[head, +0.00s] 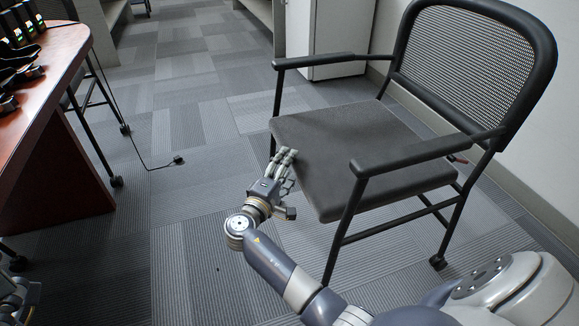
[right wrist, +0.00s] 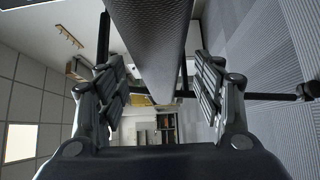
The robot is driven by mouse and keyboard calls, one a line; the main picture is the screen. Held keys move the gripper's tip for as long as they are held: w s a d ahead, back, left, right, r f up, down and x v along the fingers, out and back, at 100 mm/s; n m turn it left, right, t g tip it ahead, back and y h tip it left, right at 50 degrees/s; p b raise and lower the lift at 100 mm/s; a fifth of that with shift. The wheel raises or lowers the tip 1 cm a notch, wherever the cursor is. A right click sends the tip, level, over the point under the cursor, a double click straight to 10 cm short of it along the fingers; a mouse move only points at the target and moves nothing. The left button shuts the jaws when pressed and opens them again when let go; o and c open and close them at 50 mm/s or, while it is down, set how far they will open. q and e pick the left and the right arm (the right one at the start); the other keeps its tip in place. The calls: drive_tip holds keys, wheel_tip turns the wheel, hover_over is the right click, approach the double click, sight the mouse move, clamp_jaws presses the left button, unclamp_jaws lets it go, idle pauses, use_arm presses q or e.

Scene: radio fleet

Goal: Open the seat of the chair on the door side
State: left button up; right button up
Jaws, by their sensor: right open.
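The chair (head: 470,62) stands at the right, with black arms and legs and a mesh back. Its dark grey seat (head: 355,150) is down flat. My right gripper (head: 284,157) is at the front left edge of the seat. In the right wrist view the open fingers (right wrist: 160,90) stand on either side of the seat edge (right wrist: 152,45), with gaps visible on both sides. A dark part at the lower left of the head view looks like my left gripper (head: 16,298); it is cut off, and its fingers cannot be made out.
A wooden table (head: 50,60) with several radios (head: 20,25) stands at the left. A cable (head: 150,167) lies on the carpet beside it. A white cabinet (head: 340,35) and a wall are behind the chair.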

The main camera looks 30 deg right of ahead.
drive_tip(key=shift+x, duration=1)
drive_tip(key=shift+c, duration=0.3)
